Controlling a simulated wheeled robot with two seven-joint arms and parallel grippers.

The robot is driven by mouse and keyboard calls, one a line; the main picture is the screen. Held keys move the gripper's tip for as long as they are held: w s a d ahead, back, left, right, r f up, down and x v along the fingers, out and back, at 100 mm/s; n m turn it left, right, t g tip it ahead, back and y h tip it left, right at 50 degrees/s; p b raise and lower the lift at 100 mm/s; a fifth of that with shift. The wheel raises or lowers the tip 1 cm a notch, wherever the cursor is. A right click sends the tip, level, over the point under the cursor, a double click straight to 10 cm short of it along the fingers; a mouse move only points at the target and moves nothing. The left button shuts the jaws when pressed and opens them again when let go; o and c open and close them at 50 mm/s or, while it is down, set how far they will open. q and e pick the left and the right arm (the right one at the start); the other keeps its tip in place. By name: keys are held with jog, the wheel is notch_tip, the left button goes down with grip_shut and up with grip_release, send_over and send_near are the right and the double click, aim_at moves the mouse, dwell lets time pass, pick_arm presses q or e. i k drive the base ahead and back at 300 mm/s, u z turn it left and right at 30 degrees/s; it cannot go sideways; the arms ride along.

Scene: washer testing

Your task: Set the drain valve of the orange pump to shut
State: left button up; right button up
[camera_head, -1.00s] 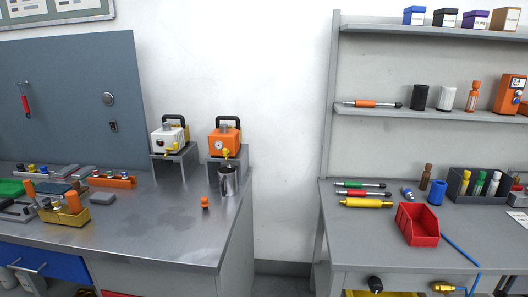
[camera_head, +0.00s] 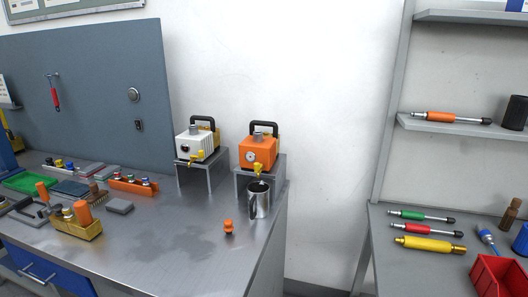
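The orange pump (camera_head: 258,152) stands on a small grey stand at the back right of the left bench. It has a black carry handle and a round gauge on its front. Its yellow drain valve (camera_head: 259,169) sits low on the front; the lever's setting is too small to tell. A metal mug (camera_head: 258,201) stands on the bench below and in front of the valve. A white pump (camera_head: 197,144) with a similar yellow valve (camera_head: 194,161) stands on its own stand to the left. Neither of my grippers is in view.
The left bench (camera_head: 180,225) has free room in its middle. A small orange knob-like part (camera_head: 228,228) lies near its right edge.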

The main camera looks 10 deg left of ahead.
aim_at(257, 166)
jog(key=i, duration=0.8)
jog(key=u, duration=1.45)
